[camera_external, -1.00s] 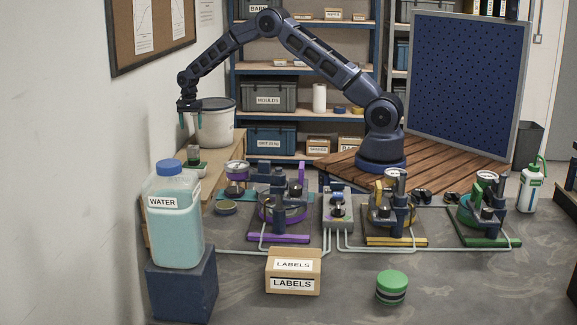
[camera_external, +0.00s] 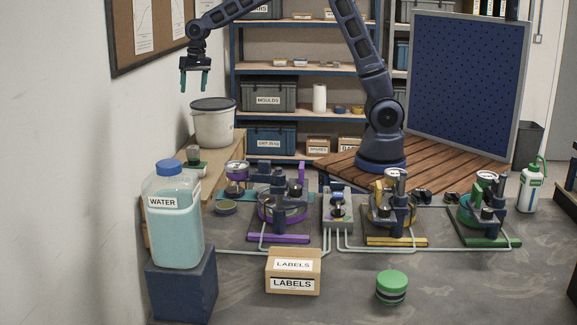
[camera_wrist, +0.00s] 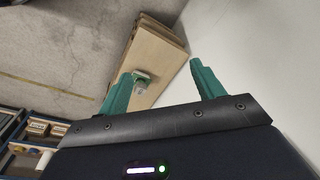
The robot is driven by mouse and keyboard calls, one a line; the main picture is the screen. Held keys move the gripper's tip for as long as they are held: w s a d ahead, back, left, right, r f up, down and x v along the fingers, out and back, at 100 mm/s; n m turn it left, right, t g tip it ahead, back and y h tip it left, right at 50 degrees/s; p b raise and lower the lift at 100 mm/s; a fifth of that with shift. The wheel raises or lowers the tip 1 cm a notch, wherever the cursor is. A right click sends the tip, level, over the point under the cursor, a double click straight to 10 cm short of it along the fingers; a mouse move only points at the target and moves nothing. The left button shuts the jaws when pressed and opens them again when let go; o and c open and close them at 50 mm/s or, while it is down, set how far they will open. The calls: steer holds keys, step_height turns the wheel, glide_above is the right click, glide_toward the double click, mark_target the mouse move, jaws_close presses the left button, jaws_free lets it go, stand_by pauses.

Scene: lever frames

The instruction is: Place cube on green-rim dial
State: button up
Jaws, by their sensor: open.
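My gripper (camera_external: 194,86) is open and empty, high at the left above the wooden bench. Its two green fingers also show in the wrist view (camera_wrist: 160,72), spread apart over the bench. A small grey-brown block (camera_external: 193,151) stands on a green-and-white base on the bench, below my gripper; it may be the cube, but it is too small to tell. The green-rim dial (camera_external: 468,217) appears to be at the right-hand station with the green base plate, partly hidden by a dark post. My gripper is far to its left.
The purple station (camera_external: 280,238) and yellow station (camera_external: 395,241) stand left of the green one, with a control box (camera_external: 337,208) between them. A water jug (camera_external: 175,235), labels box (camera_external: 293,272) and green-lidded jar (camera_external: 391,287) are in front.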

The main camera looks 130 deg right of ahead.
steer(key=s+a+r+n, duration=0.3)
steer(key=a+r, duration=0.1)
steer(key=a, duration=0.6)
steer(key=s+a+r+n+t, duration=0.1)
steer(key=s+a+r+n, duration=0.2)
steer(key=a, duration=0.8)
steer(key=s+a+r+n, duration=0.2)
steer(key=a+r+n, duration=0.15)
steer(key=a, duration=0.65)
steer(key=s+a+f+n+t, duration=0.2)
steer(key=s+a+n, duration=0.6)
steer(key=s+a, duration=0.9)
steer(key=s+f, duration=0.1)
steer(key=s, duration=0.1)
steer(key=shift+s+a+n+y, duration=0.2)
steer(key=shift+s+n+y, duration=0.15)
steer(key=shift+s+y, duration=0.05)
